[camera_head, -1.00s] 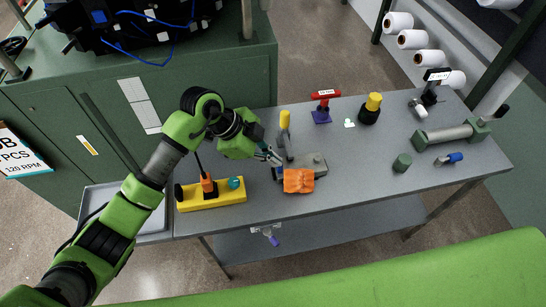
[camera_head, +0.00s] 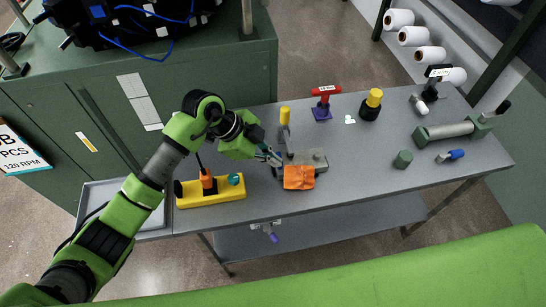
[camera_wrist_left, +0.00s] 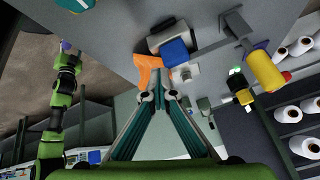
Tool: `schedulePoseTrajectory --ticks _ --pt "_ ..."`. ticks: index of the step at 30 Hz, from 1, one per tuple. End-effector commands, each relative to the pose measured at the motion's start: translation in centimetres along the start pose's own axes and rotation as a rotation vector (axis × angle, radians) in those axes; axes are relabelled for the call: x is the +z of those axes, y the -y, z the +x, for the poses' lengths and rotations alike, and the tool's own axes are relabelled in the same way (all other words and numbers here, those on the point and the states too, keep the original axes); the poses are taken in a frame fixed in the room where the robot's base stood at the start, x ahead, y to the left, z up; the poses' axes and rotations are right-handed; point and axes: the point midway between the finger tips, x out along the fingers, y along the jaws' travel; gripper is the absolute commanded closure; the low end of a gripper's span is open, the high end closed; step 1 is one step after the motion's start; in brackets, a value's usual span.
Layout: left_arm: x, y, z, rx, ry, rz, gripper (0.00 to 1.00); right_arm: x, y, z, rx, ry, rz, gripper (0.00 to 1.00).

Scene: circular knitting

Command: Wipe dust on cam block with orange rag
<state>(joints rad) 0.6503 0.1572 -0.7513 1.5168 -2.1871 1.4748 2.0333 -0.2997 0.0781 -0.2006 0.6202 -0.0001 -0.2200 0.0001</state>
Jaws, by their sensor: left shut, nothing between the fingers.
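The orange rag (camera_head: 299,178) lies crumpled near the front edge of the grey table, against the front of a grey block (camera_head: 316,158), which looks like the cam block. No dust can be made out on it at this size. My left gripper (camera_head: 275,158) is shut and empty, with its fingertips just left of the block and above-left of the rag. In the left wrist view its fingers (camera_wrist_left: 159,98) meet at the tips, and the orange rag (camera_wrist_left: 147,72) shows just beyond them, apart from them or touching; I cannot tell.
A yellow block (camera_head: 211,197) with an orange-handled tool stands left of the rag. A yellow-handled tool (camera_head: 285,118) stands just behind the gripper. A red-topped tool (camera_head: 325,91), a yellow-capped cylinder (camera_head: 372,99) and a green knob (camera_head: 403,159) stand farther right. The front middle-right is clear.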

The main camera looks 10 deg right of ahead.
Motion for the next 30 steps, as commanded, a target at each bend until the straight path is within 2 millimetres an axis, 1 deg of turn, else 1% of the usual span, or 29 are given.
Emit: schedulePoseTrajectory --ticks 10,22,24,30 --pt "0.38 -0.18 0.62 0.001 0.001 0.0 1.0 0.01 0.05 0.25 -0.001 0.0 0.0 0.6" --pt "0.4 -0.18 0.67 0.001 0.0 0.0 1.0 0.02 0.01 0.25 0.0 0.0 0.0 0.6" --pt "0.4 -0.18 0.67 0.001 0.0 0.0 0.95 0.02 0.0 0.25 0.0 0.0 0.0 0.6" --pt "0.4 -0.17 0.67 0.0 0.0 0.0 0.95 0.03 -0.06 0.25 0.001 0.0 0.0 0.6"
